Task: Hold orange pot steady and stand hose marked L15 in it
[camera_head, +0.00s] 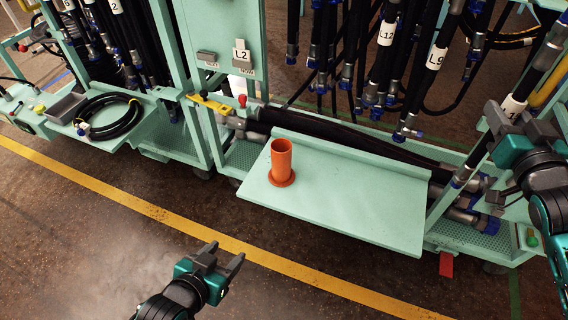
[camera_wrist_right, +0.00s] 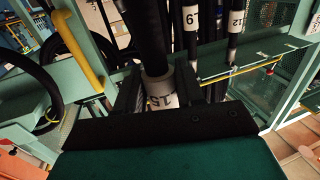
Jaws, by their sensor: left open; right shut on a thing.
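The orange pot (camera_head: 281,162), an upright tube on a round base, stands on the pale green shelf (camera_head: 350,205) toward its left end. My left gripper (camera_head: 223,256) is open and empty, in front of and below the shelf, apart from the pot. My right gripper (camera_head: 497,117) is at the far right, shut on a black hose with a white label (camera_head: 512,105). In the right wrist view the label (camera_wrist_right: 161,92) sits between the fingers and seems to read L15, upside down. The hose slants in the head view; its lower end is partly hidden among other fittings.
Hoses marked L12 (camera_head: 386,34) and L9 (camera_head: 436,58) hang with several others behind the shelf. Thick black hoses lie along the shelf's back edge. A side tray (camera_head: 100,125) holds a coiled hose at left. Most of the shelf right of the pot is bare.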

